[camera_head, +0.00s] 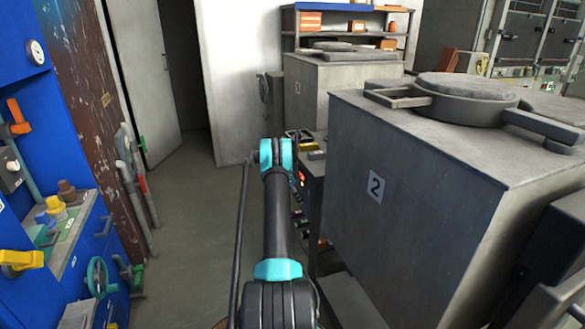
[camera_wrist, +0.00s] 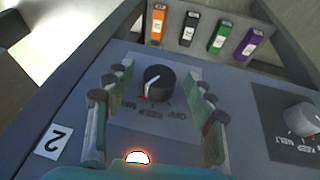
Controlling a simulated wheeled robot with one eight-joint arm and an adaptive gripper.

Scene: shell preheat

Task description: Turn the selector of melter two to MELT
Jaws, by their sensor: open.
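Melter two is the large grey box with a "2" plate (camera_head: 375,187) in the head view. Its control panel (camera_head: 314,168) is partly hidden behind my arm. In the wrist view a "2" label (camera_wrist: 53,141) lies at the panel's left. The selector (camera_wrist: 158,82) is a round dark knob with a white pointer line, which points down and slightly left, roughly at the upside-down KEEP mark. MELT, left of it, is partly hidden. My gripper (camera_wrist: 160,76) is open, its fingers on either side of the knob with gaps; contact is not visible.
A lit lamp (camera_wrist: 137,157) shows below the selector. A second, grey knob (camera_wrist: 301,118) is at the right. Orange, black, green and purple tagged items (camera_wrist: 222,37) line the panel's far side. Blue equipment (camera_head: 32,95) stands left; open floor (camera_head: 195,230) lies between.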

